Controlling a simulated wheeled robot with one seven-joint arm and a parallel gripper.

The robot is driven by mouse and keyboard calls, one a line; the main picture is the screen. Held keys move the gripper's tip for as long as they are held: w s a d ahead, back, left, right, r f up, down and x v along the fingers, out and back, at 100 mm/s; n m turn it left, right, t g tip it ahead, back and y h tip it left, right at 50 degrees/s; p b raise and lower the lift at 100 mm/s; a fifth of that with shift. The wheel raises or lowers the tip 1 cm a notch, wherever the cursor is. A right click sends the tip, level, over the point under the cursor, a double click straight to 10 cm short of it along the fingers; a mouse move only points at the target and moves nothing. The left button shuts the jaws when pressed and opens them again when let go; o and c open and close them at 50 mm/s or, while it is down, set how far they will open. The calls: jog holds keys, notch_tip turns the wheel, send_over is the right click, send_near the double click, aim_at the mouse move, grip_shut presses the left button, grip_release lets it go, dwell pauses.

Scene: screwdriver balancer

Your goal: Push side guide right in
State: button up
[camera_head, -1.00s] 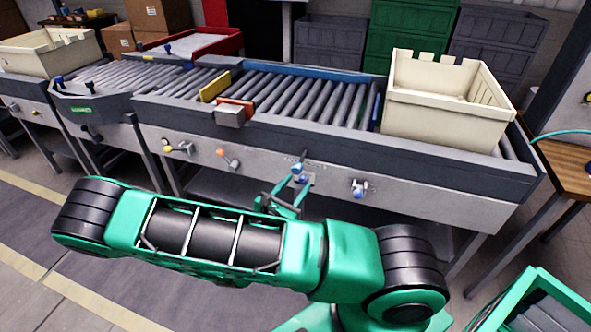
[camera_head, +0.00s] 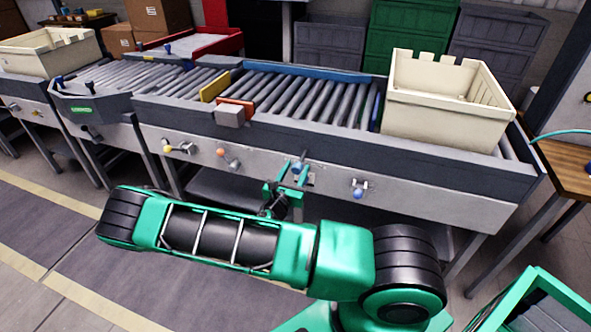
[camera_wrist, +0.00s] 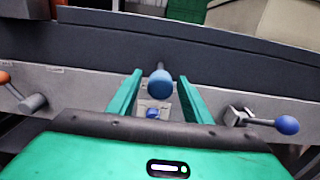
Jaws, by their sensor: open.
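A blue ball knob on a short rod (camera_wrist: 160,83) sticks out from the grey front panel of the conveyor (camera_head: 430,200). In the wrist view it sits between my two green fingers, and I cannot tell whether either touches it. My gripper (camera_wrist: 159,97) is open, its fingers either side of the knob. In the head view my gripper (camera_head: 287,172) is at the panel, by the same blue knob (camera_head: 298,168). A smaller blue part (camera_wrist: 152,113) shows below the knob. A blue upright guide (camera_head: 377,108) stands on the rollers beside the cream crate (camera_head: 440,115); its lower end is hidden.
An orange-knobbed lever (camera_head: 228,158) and a yellow-knobbed lever (camera_head: 180,147) are on the panel to the left. Another blue-knobbed lever (camera_head: 360,188) is to the right, also in the wrist view (camera_wrist: 288,124). A yellow guide (camera_head: 215,87) and a grey block (camera_head: 233,114) are at the conveyor's left part.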

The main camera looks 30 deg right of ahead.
aim_at(306, 151)
jog(key=shift+w+d, duration=0.35)
jog(key=shift+d, duration=0.1)
grip_shut()
jog(key=shift+x, duration=3.45)
jog(key=shift+w+a+r, duration=0.1)
grip_release()
